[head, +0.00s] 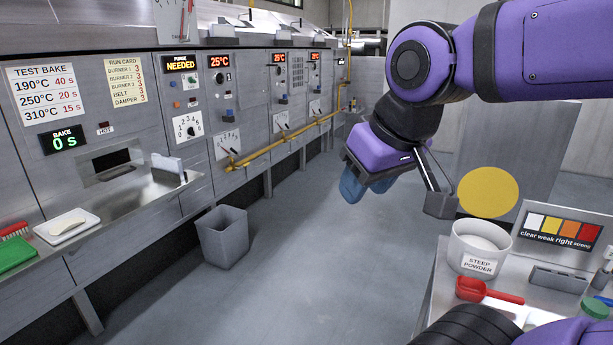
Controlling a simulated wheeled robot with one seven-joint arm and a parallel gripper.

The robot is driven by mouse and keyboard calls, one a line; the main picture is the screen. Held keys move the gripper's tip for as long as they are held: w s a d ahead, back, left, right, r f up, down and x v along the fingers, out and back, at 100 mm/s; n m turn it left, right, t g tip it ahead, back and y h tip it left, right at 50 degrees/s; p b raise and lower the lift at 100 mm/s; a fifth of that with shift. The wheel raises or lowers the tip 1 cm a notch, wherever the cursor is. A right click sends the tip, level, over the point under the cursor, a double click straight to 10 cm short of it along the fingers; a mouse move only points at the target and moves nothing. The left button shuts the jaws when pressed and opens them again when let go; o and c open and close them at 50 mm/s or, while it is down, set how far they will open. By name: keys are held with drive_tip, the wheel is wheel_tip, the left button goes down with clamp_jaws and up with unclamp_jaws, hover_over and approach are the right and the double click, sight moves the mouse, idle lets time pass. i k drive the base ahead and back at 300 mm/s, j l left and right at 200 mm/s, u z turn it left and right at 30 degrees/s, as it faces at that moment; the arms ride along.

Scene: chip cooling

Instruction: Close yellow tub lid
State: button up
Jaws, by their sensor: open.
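The tub (477,262) is white, labelled "STEEP POWDER", and stands on the bench at the right with pale powder inside. Its round yellow lid (489,192) stands raised, face toward me, above the tub's back rim. My gripper (398,196) is open, up and to the left of the tub. Its grey right fingertip shows just left of the lid, close to its edge; I cannot tell whether they touch. A blue rounded shape (352,186) shows at the hand's left side; I cannot tell what it is.
A red scoop (487,291) lies in front of the tub. A colour strength card (560,236) and a grey block (558,278) are to its right, with a green-capped container (596,308) nearby. A grey bin (223,237) stands on the open floor by the oven panels.

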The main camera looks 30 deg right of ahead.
sight(485, 192)
drive_tip(key=i+j, duration=0.4)
drive_tip(key=i+j+z, duration=0.1)
drive_tip(key=i+j, duration=0.3)
drive_tip(key=j, duration=0.2)
drive_tip(key=i+j, duration=0.4)
drive_tip(key=i+l+z, duration=0.2)
drive_tip(key=i+z, duration=0.75)
drive_tip(key=i+j+z, duration=0.1)
drive_tip(key=i+z, duration=0.2)
drive_tip(key=z, duration=0.15)
drive_tip(key=i+j+z, duration=0.3)
drive_tip(key=z, duration=0.15)
drive_tip(key=i+z, duration=0.3)
drive_tip(key=z, duration=0.2)
drive_tip(key=i+j+z, duration=0.2)
drive_tip(key=z, duration=0.3)
drive_tip(key=i+j+z, duration=0.3)
drive_tip(key=z, duration=0.2)
drive_tip(key=i+j+z, duration=0.25)
drive_tip(key=j+z, duration=0.25)
drive_tip(key=i+j+z, duration=0.2)
drive_tip(key=z, duration=0.15)
drive_tip(key=i+j+z, duration=0.15)
drive_tip(key=j+z, duration=0.15)
drive_tip(key=j, duration=0.15)
drive_tip(key=i+j+z, duration=0.1)
drive_tip(key=j+z, duration=0.25)
